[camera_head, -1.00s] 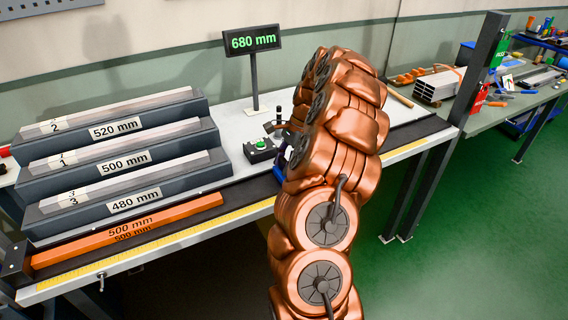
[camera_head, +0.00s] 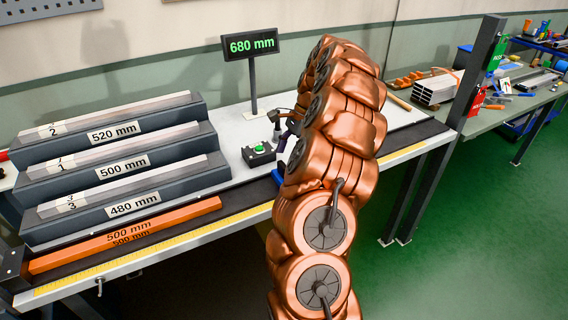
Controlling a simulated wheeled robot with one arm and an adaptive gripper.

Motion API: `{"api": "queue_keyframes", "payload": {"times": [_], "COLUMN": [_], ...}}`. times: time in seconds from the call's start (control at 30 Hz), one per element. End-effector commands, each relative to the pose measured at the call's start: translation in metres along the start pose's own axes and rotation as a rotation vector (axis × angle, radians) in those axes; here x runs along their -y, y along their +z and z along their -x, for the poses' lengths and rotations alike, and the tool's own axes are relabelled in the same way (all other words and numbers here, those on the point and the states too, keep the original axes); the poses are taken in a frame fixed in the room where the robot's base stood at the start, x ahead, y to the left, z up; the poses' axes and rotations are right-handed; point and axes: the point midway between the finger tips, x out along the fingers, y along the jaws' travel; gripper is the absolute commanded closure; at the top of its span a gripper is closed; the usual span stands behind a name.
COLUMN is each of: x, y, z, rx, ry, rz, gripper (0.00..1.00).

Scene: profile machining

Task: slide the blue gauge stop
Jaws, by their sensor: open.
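The blue gauge stop (camera_head: 278,177) shows only as a small blue patch at the dark rail along the front of the bench, just left of my copper arm. The arm hides most of it. My gripper (camera_head: 275,122) is partly visible as small dark parts left of the arm, above and behind the stop in the picture. It is open, and I see nothing held in it. Whether it touches the stop cannot be told. The display (camera_head: 252,44) reads 680 mm.
An orange bar (camera_head: 130,234) marked 500 mm lies on the rail at left, beside a yellow scale. A stepped rack (camera_head: 190,181) holds pale profiles labelled 520, 500 and 480 mm. A green-button box (camera_head: 258,154) stands near the gripper. A dark post (camera_head: 478,75) stands at right.

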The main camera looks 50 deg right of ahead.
Motion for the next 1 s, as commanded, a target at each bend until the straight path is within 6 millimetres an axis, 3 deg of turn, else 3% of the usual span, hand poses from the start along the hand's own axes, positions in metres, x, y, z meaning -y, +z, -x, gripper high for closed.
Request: {"api": "queue_keyframes", "payload": {"times": [0.3,0.5,1.0], "x": [0.001,0.001,0.0], "y": [-0.001,-0.001,0.0], "z": [0.044,0.062,0.074], "rx": [-0.002,-0.002,-0.001], "ry": [-0.004,-0.003,-0.002], "rz": [0.0,0.0,0.001], "gripper": [0.29,0.29,0.29]}}
